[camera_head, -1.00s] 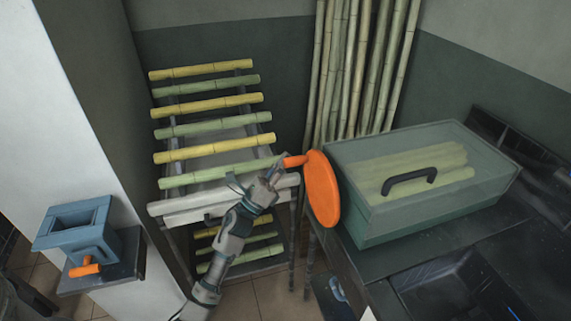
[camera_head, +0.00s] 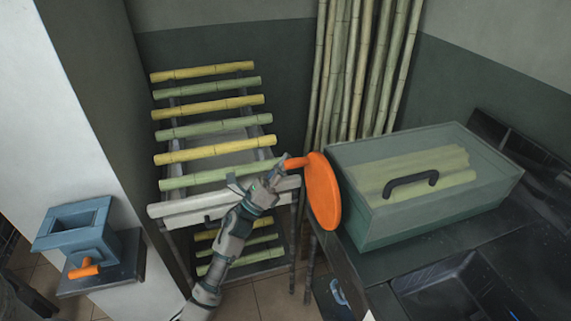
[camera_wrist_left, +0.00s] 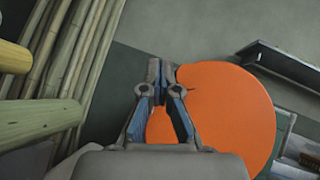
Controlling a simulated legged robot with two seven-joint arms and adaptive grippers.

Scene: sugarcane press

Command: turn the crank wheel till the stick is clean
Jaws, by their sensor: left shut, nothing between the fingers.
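The orange crank wheel (camera_head: 322,192) is a round disc at the left end of the green press box, with a short orange handle (camera_head: 297,163) pointing left. My left gripper (camera_head: 281,163) is at the handle's outer end. In the left wrist view, the left gripper's fingers (camera_wrist_left: 153,75) are shut with nothing between them, and the orange disc (camera_wrist_left: 225,110) fills the space behind and to the right. Whether the fingertips touch the handle cannot be told. Pale yellow-green sticks (camera_head: 415,165) lie inside the box under its clear lid. My right gripper is not in view.
A rack holds several yellow and green canes (camera_head: 205,104), with a whitish bar (camera_head: 175,207) at its front. Tall canes (camera_head: 365,60) lean in the corner. A blue hopper with an orange handle (camera_head: 84,270) stands at left. The dark counter (camera_head: 440,235) carries the box.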

